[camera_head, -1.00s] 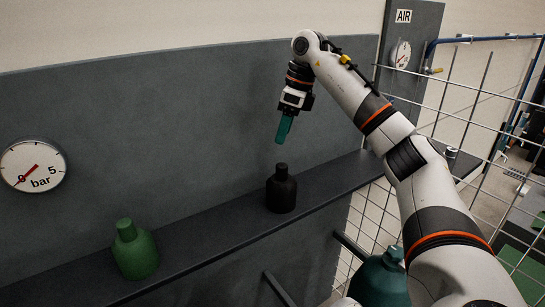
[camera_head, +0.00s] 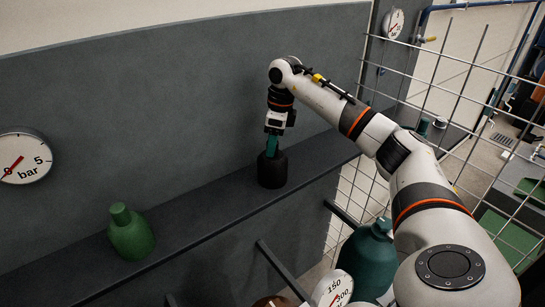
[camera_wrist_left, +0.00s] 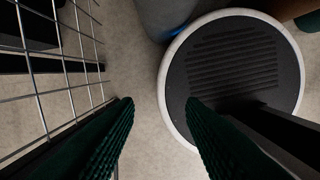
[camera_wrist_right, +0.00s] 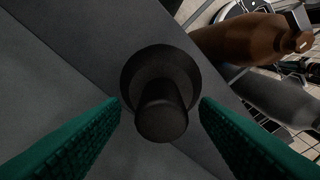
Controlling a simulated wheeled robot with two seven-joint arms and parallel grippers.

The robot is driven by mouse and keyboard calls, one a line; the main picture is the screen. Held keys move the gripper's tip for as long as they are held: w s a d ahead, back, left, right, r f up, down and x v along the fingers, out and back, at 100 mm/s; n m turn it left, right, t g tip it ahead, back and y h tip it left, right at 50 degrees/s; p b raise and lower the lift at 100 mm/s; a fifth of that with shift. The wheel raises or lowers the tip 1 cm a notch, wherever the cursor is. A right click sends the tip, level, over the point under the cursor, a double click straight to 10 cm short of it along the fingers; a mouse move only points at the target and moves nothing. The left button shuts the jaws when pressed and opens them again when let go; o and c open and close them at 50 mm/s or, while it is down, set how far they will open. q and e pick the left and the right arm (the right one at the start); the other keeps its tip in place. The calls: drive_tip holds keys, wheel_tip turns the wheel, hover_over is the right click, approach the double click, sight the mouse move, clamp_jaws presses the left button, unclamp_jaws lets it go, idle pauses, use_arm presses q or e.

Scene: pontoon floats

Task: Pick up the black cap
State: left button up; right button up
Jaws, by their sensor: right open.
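The black cap (camera_head: 272,172) is a dark piece with a wide round body and a narrower neck, upright on the grey shelf by the wall. In the right wrist view, its neck (camera_wrist_right: 162,115) points towards the camera. My right gripper (camera_head: 271,148) is above it and points down; the fingers hide the neck in the head view. In the right wrist view, my right gripper's green fingers (camera_wrist_right: 160,102) are apart, one on each side of the neck, with gaps showing. My left gripper (camera_wrist_left: 160,100) is open and empty over the floor, outside the head view.
A green bottle (camera_head: 131,234) stands on the shelf (camera_head: 200,212) to the left. A teal bottle (camera_head: 367,258) and a gauge (camera_head: 335,291) are below the shelf. A wire mesh fence (camera_head: 460,80) is at the right. The shelf between bottle and cap is clear.

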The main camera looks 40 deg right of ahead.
drive_tip(key=shift+a+f, duration=0.1)
drive_tip(key=shift+f, duration=0.4)
clamp_jaws()
drive_tip(key=shift+r, duration=0.15)
drive_tip(key=shift+r, duration=0.25)
wheel_tip(320, 180, up, 9)
drive_tip(key=b, duration=0.2)
drive_tip(key=shift+r+b, duration=0.15)
drive_tip(key=shift+b, duration=0.2)
